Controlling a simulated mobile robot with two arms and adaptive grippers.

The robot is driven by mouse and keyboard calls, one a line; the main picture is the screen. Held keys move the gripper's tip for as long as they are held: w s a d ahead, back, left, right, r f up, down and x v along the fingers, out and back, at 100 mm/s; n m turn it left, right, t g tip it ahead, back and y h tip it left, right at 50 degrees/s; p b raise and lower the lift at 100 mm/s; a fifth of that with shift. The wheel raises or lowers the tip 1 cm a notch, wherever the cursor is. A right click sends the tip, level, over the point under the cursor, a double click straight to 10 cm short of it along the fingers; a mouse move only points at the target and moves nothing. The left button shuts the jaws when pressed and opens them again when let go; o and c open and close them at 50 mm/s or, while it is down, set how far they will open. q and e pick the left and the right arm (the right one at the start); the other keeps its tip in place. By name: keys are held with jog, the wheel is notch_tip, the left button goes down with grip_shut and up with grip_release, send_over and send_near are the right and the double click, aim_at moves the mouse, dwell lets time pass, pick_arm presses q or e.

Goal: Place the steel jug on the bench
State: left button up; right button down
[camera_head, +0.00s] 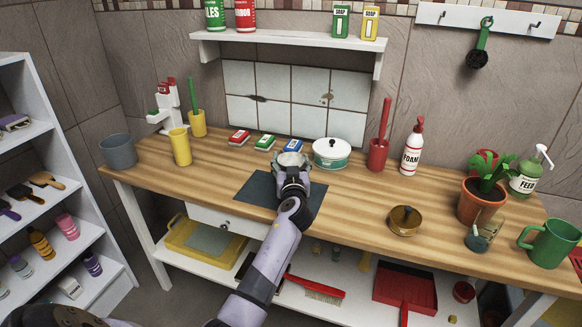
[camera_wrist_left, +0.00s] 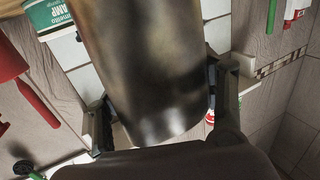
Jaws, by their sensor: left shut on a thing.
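The steel jug (camera_wrist_left: 145,70) fills the middle of the left wrist view as a smooth, dull metal cylinder between the two fingers. In the head view only its grey upper part (camera_head: 291,159) shows; my gripper hides the rest. My left gripper (camera_head: 293,178) is shut on the jug, above the dark mat on the wooden bench (camera_head: 345,208). I cannot tell whether the jug's base touches the mat or hangs above it. My right gripper is not in view.
The dark mat (camera_head: 256,189) lies under the gripper. A white-and-green lidded pot (camera_head: 331,155) stands close to the right of the jug, with small coloured boxes (camera_head: 265,143) behind left. A brass tin (camera_head: 404,220) sits at front right. Bare wood lies left of the mat.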

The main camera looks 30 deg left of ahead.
pick_arm(q)
jog(key=shift+f, duration=0.4)
jog(key=o, duration=1.8)
jog(key=shift+f, duration=0.15)
jog(key=v, duration=1.2)
jog(key=shift+b, duration=0.45)
